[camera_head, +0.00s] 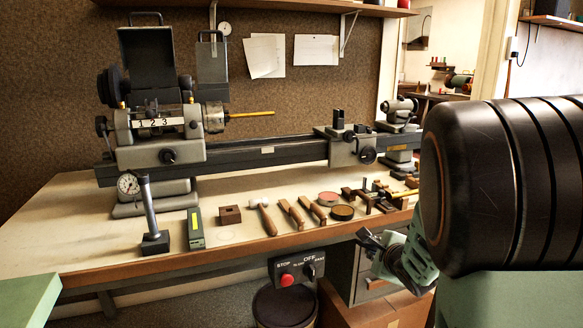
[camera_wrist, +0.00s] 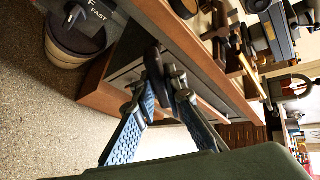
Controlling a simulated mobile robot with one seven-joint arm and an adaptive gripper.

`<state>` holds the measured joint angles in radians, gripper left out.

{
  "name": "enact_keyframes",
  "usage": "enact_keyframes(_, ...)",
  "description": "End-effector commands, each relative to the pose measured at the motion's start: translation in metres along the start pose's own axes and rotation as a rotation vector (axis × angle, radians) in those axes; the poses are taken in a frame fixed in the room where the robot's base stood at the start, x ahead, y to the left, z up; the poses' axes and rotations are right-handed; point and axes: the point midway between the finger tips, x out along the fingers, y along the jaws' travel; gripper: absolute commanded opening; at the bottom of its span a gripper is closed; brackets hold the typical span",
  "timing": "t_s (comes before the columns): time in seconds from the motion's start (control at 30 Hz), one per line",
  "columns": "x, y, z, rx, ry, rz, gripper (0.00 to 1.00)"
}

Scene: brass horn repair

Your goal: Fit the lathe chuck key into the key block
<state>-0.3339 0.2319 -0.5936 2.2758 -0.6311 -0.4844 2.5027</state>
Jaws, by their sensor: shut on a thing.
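The key block, a small dark brown block (camera_head: 230,214) with a hole in its top, sits on the bench between the green box and the mallet. In the head view my gripper (camera_head: 380,247) is in front of the bench's front edge, below the bench top and well to the right of the block. In the wrist view my gripper (camera_wrist: 166,88) is shut on a dark bar-like thing, the chuck key (camera_wrist: 153,60). Its far end is hard to make out against the dark drawers. The key block is not seen in the wrist view.
The lathe (camera_head: 160,140) runs along the back of the bench (camera_head: 70,232). A dial gauge stand (camera_head: 149,210), a green box (camera_head: 195,228), a mallet (camera_head: 265,217) and brown-handled tools flank the block. The switch box (camera_head: 297,268) hangs below the front edge.

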Motion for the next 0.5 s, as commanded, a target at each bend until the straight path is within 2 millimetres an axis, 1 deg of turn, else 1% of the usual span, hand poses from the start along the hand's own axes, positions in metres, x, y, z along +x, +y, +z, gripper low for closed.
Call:
enact_keyframes(0.03, -0.0005, -0.0019, -0.0027, 0.006, 0.002, -0.004, 0.0)
enact_keyframes(0.17, -0.0009, -0.0024, -0.0027, 0.006, 0.003, -0.005, 0.0)
enact_keyframes(0.5, -0.0059, -0.01, 0.0037, -0.005, -0.004, -0.016, 0.0)
